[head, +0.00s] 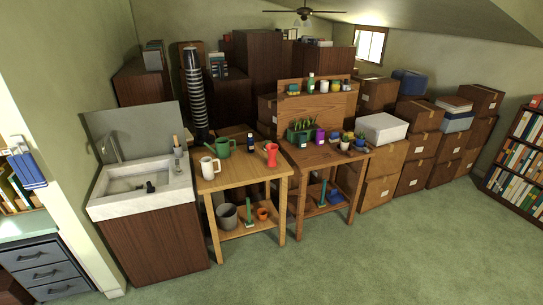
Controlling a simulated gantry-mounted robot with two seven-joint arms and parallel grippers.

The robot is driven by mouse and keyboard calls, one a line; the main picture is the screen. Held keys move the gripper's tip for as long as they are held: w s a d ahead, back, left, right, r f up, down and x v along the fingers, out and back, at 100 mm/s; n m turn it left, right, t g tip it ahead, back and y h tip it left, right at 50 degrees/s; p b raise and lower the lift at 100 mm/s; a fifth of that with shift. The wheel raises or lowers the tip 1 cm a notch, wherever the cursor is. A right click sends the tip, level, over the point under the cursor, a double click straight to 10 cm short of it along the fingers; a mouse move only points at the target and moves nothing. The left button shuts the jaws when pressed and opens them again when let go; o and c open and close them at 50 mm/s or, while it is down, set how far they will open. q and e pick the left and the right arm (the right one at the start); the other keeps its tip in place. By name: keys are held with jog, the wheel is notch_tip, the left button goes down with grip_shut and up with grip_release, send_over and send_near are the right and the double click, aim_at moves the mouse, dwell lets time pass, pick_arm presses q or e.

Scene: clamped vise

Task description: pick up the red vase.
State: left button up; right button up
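The red vase (272,154) stands upright on the right part of the left wooden table (240,179). It is small in the head view and looks narrow at the waist. A dark blue bottle (250,143) stands to its left, apart from it. A green watering can (223,147) and a pale jug (209,167) stand further left on the same table. Neither of my grippers shows in the head view.
A white sink (143,183) on a wooden cabinet stands left of the table. A second wooden table (318,157) with plants and a purple container stands close on the right. Cardboard boxes (381,190) are stacked further right. Green floor (400,250) in front is clear.

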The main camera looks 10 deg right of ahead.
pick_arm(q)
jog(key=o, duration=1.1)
